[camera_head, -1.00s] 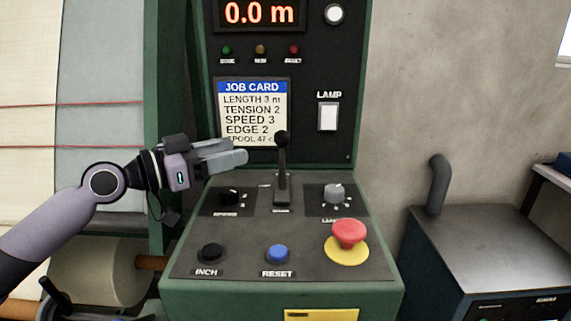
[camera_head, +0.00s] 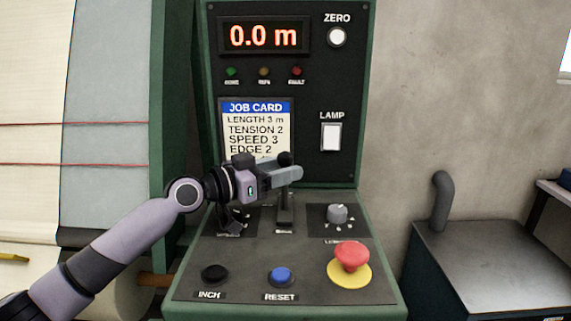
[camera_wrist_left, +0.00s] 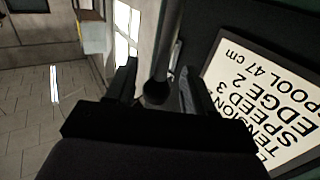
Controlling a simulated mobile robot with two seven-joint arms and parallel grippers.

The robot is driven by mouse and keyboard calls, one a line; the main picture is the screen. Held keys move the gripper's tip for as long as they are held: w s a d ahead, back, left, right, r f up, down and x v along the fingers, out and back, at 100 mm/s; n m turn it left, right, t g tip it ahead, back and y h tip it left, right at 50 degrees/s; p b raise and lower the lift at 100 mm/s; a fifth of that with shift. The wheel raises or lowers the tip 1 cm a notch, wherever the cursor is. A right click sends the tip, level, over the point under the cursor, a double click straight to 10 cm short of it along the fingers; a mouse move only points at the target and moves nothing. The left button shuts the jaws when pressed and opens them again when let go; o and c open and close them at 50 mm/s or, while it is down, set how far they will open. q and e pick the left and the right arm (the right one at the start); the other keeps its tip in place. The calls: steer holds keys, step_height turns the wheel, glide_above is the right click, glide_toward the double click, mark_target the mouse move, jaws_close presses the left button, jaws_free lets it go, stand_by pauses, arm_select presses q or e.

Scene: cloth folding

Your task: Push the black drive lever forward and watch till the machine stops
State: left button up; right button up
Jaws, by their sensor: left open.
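The black drive lever (camera_head: 285,210) stands upright in the middle of the sloping control panel. Its round knob (camera_head: 285,158) shows just above my left gripper (camera_head: 294,172). The gripper's fingers reach across the lever just below the knob and hide part of the shaft. In the left wrist view, the lever (camera_wrist_left: 169,42) lies between the two spread fingers of my left gripper (camera_wrist_left: 158,72). I cannot tell whether either finger touches it. The machine's display (camera_head: 263,36) reads 0.0 m. My right gripper is not in view.
The red mushroom button (camera_head: 352,256) is at the panel's right. The blue RESET button (camera_head: 281,276) and black INCH button (camera_head: 214,273) are along the front. A round knob (camera_head: 337,213) sits right of the lever. The job card (camera_head: 255,125) is close behind my gripper.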

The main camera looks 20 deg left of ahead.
arm_select(q)
steer(key=shift+w+d, duration=0.35)
steer(key=shift+w, duration=0.1)
jaws_close()
steer(key=shift+r, duration=0.1)
